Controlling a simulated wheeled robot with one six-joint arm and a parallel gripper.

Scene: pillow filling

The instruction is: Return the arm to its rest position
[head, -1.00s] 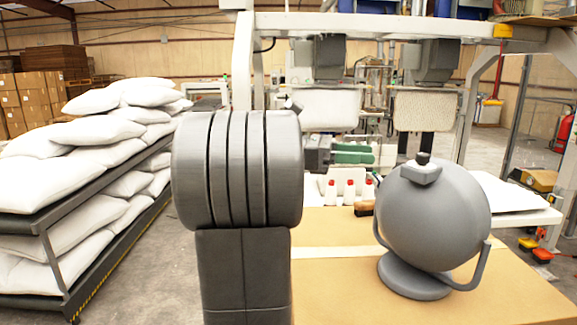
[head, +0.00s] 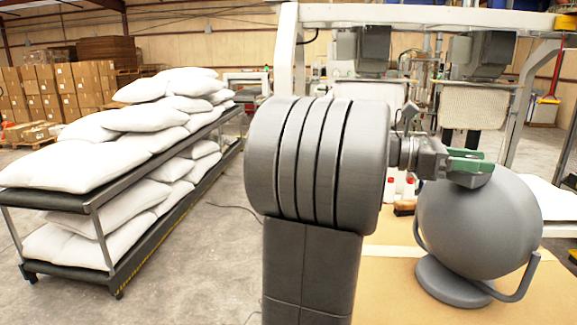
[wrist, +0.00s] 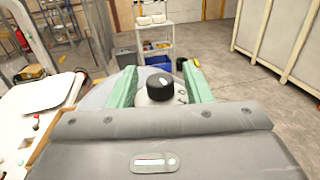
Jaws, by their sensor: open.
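My arm stands in the middle of the head view. My gripper (head: 478,165) reaches right from it, with its green fingers in front of the top of a grey sphere in a cradle (head: 480,225). In the wrist view my gripper (wrist: 160,84) shows two green fingers spread apart with nothing clamped between them. A black knob on a pale cap (wrist: 159,86) shows between the fingers, on a grey rounded top. I cannot tell whether the fingers touch it.
The sphere stands on a tan tabletop (head: 385,290), near a brush (head: 404,208) and red-capped bottles. A machine frame (head: 289,60) rises behind. At left, a two-level cart (head: 105,236) holds white pillows (head: 100,170). Grey floor between cart and arm is clear except for a cable.

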